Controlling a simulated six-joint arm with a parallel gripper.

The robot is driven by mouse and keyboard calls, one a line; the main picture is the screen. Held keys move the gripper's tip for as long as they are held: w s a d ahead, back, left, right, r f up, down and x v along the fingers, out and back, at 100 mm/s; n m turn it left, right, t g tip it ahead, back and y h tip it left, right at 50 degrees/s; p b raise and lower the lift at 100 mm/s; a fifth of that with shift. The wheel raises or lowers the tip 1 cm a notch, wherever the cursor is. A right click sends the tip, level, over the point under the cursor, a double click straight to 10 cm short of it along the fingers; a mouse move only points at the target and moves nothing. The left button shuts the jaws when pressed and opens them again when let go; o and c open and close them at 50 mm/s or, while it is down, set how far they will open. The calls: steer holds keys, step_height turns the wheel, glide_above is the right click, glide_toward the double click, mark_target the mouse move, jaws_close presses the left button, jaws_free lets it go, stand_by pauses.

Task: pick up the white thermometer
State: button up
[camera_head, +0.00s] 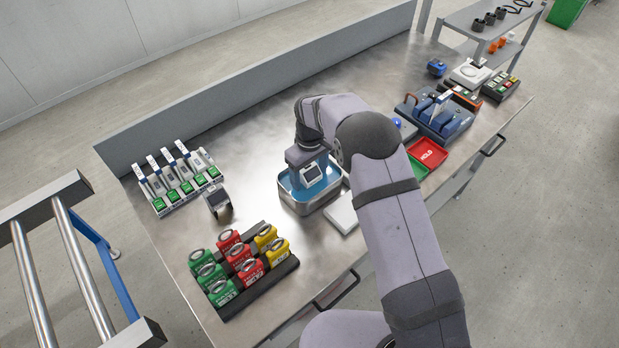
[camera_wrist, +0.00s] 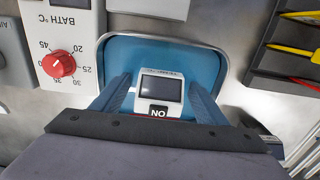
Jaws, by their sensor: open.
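A small white device with a dark screen and a "NO" label (camera_wrist: 160,88), which looks like the white thermometer, is at the blue-lined metal bath (camera_wrist: 222,50). In the head view the device (camera_head: 312,174) shows over the bath (camera_head: 308,204), just under my wrist. My gripper (camera_wrist: 160,80) is open, with one finger on each side of the device. I cannot tell if the fingers touch it. In the head view my gripper (camera_head: 306,163) is partly hidden by my wrist.
A white control box with a red "BATH °C" dial (camera_wrist: 60,65) stands beside the bath.

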steer(key=c, duration=1.3)
steer(key=shift+r, duration=0.15)
step_height(320, 180, up, 10)
steer(key=b, duration=0.3)
